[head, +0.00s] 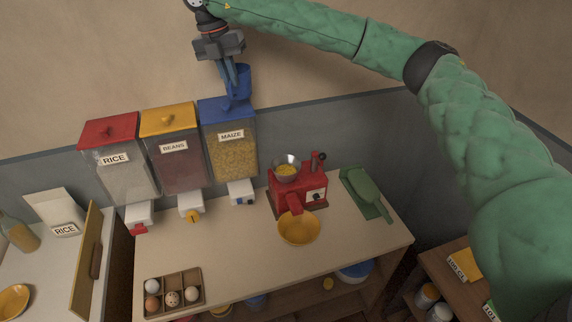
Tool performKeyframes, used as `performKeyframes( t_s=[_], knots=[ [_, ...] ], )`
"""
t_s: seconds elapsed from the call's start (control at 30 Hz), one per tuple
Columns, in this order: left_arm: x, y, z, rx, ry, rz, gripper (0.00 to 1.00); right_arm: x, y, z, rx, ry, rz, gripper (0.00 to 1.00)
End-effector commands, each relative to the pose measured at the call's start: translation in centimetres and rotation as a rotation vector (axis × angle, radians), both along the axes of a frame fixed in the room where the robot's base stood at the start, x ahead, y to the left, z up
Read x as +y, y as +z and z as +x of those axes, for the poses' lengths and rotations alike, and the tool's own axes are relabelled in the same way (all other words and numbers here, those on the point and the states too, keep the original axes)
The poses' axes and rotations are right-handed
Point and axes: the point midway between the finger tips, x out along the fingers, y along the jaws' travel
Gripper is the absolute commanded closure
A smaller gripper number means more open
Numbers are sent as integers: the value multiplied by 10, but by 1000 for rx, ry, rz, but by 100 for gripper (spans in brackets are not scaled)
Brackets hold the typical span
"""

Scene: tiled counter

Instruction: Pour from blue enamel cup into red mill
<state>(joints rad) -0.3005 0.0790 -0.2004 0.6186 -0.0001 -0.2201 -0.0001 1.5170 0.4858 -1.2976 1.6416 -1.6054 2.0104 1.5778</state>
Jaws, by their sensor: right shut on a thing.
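The blue enamel cup (242,82) is held high at the back, in front of the wall and, in the picture, just over the blue lid of the maize dispenser. My right gripper (231,74) is shut on it. The cup's inside is hidden, and its exact tilt is hard to tell. The red mill (312,194) stands on the counter, below and to the right of the cup. Its metal hopper (287,161) shows some yellow grains inside. My left gripper is not in view.
Dispensers for rice (112,160), beans (173,158) and maize (231,150) line the back wall. An egg box (174,303) is front left. The counter's middle (225,255) is clear.

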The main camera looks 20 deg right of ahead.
Motion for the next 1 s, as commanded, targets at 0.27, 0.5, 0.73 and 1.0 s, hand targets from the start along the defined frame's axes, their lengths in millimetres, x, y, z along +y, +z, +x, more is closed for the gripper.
performKeyframes(
  t_s=[0.27, 0.5, 0.73, 1.0],
  knots=[
    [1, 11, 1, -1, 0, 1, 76, 0, 25, 0, 0, 0, 1, 100],
    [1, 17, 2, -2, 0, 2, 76, 0, 41, 0, 0, 0, 1, 100],
    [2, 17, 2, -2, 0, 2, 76, 0, 42, 0, 1, 1, 1, 100],
    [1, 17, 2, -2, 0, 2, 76, 0, 42, 0, 1, 1, 1, 100]
  ],
)
